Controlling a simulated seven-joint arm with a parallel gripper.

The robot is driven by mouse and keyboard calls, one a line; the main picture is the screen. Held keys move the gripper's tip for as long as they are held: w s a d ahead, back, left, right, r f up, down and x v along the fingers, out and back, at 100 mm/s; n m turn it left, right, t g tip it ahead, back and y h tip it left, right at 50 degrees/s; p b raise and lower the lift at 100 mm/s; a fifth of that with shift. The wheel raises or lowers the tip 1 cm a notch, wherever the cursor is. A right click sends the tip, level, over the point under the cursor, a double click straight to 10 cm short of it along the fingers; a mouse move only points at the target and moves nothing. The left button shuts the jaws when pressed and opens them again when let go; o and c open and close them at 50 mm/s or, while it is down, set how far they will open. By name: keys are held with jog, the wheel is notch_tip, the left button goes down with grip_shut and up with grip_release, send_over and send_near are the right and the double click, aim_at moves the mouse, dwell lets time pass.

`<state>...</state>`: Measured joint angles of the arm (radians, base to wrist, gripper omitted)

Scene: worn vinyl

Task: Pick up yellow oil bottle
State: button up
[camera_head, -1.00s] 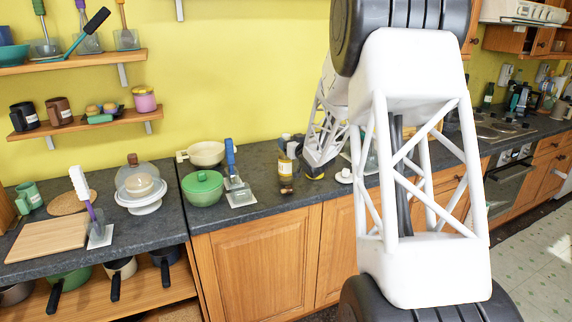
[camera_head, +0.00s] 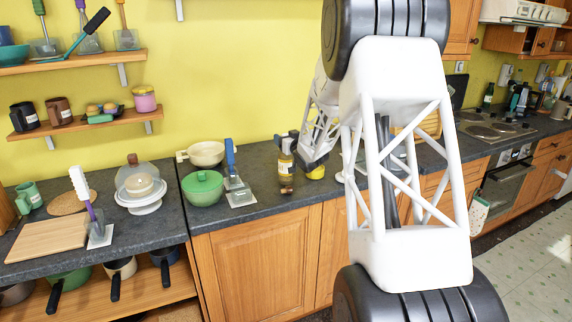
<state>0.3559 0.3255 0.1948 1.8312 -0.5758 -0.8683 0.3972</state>
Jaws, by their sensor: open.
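The yellow oil bottle (camera_head: 285,166) stands upright on the dark counter, right of the green pot. It has a pale label and a dark top. My gripper (camera_head: 286,146) is at the bottle's upper part, with its dark fingers around or just beside the top. The gripper is open. Whether the fingers touch the bottle cannot be told at this size. My white arm covers the counter to the right of the bottle.
A small brown object (camera_head: 287,188) is in front of the bottle near the counter edge. The stove (camera_head: 492,130) is far right.

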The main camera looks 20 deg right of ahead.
jog(key=shift+c, duration=0.2)
grip_shut()
jog(key=shift+r, duration=0.15)
jog(key=shift+r, duration=1.45)
jog(key=shift+s+a+r, duration=0.1)
jog(key=shift+s+r, duration=0.1)
jog(key=shift+r, duration=0.05)
jog(key=s+a+r, duration=0.1)
jog(key=s+a, duration=0.3)
jog(key=s, duration=1.1)
jog(key=shift+r, duration=0.2)
jog(key=shift+a, duration=0.1)
